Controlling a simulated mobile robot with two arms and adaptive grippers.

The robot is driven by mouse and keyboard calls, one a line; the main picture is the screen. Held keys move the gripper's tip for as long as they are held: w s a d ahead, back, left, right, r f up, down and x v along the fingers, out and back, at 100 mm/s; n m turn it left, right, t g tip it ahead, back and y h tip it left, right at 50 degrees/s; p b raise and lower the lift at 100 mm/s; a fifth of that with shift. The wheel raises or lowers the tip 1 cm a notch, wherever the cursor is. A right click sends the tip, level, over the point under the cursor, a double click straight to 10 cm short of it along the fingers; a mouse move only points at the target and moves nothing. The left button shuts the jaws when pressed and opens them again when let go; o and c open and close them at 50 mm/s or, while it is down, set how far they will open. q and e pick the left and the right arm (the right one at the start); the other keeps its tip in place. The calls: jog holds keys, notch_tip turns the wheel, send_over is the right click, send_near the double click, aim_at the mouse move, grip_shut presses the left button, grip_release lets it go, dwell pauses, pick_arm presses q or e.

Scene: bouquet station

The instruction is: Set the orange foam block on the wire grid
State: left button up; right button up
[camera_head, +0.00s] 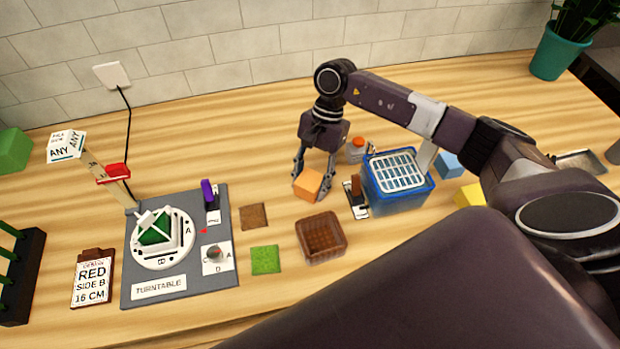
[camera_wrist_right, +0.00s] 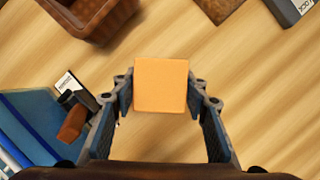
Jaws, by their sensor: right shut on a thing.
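The orange foam block (camera_head: 308,184) is between the fingers of my right gripper (camera_head: 314,182), which is shut on it. In the right wrist view the block (camera_wrist_right: 161,86) sits between the two fingertips (camera_wrist_right: 161,92). From these views I cannot tell whether it touches the table. The white wire grid (camera_head: 397,171) lies on top of a blue bin (camera_head: 428,190), to the right of the gripper. A corner of the blue bin shows at the lower left of the right wrist view (camera_wrist_right: 30,120). My left gripper is not in view.
A brown basket (camera_head: 322,236) stands in front of the gripper. A small device with a brown handle (camera_head: 356,196) and an orange-capped jar (camera_head: 356,150) stand between gripper and bin. A turntable station (camera_head: 180,290) is at left. Blue (camera_head: 449,165) and yellow (camera_head: 470,195) blocks lie right of the bin.

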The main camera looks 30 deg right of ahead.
jog(key=shift+f, duration=0.1)
jog(key=shift+f+b, duration=0.1)
jog(key=shift+b, duration=0.2)
jog(key=o, duration=0.7)
jog(key=shift+o, duration=0.2)
jog(key=shift+r+p, duration=0.3)
jog(key=b+v, duration=0.5)
jog(key=v, duration=0.7)
